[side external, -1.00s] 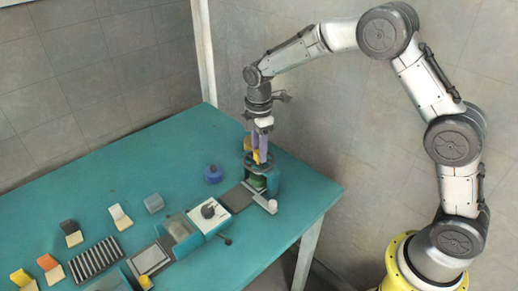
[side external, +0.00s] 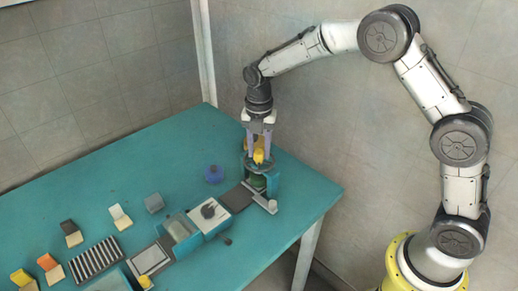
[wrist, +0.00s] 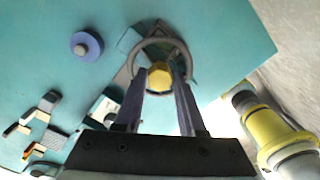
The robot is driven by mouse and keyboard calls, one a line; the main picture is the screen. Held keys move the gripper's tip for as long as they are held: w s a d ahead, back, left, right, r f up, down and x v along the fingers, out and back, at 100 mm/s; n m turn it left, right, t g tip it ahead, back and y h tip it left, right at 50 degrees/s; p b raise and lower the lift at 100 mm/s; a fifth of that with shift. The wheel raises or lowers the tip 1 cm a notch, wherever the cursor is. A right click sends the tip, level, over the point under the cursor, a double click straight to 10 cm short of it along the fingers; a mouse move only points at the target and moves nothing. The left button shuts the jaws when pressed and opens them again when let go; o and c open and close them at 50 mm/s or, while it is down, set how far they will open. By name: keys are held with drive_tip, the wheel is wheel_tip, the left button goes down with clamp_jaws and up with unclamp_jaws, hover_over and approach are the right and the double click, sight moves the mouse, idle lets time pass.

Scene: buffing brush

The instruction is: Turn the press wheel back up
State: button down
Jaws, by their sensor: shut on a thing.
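The press (side external: 273,182) stands near the right end of the teal table. Its grey wheel is a flat ring on top, with a yellow hub at its middle. The wrist view looks down on the wheel (wrist: 133,52) and the yellow hub (wrist: 160,75). My gripper (wrist: 161,80) points down from above, its two purple-grey fingers closed on opposite sides of the hub, inside the ring. In the side view my gripper (side external: 260,153) hides part of the wheel. A green part (side external: 258,182) shows inside the press below the wheel.
A blue round piece with a knob (side external: 213,174) stands left of the press. A dark plate (side external: 236,198) and a white-topped box (side external: 209,214) lie in front. A ribbed rack (side external: 97,261) and several small blocks are at lower left. The back left of the table is clear.

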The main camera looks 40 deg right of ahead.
sight(259, 152)
drive_tip(key=shift+n, duration=0.8)
drive_tip(key=shift+r, duration=0.1)
drive_tip(key=c, duration=0.5)
unclamp_jaws()
wheel_tip(259, 152, up, 14)
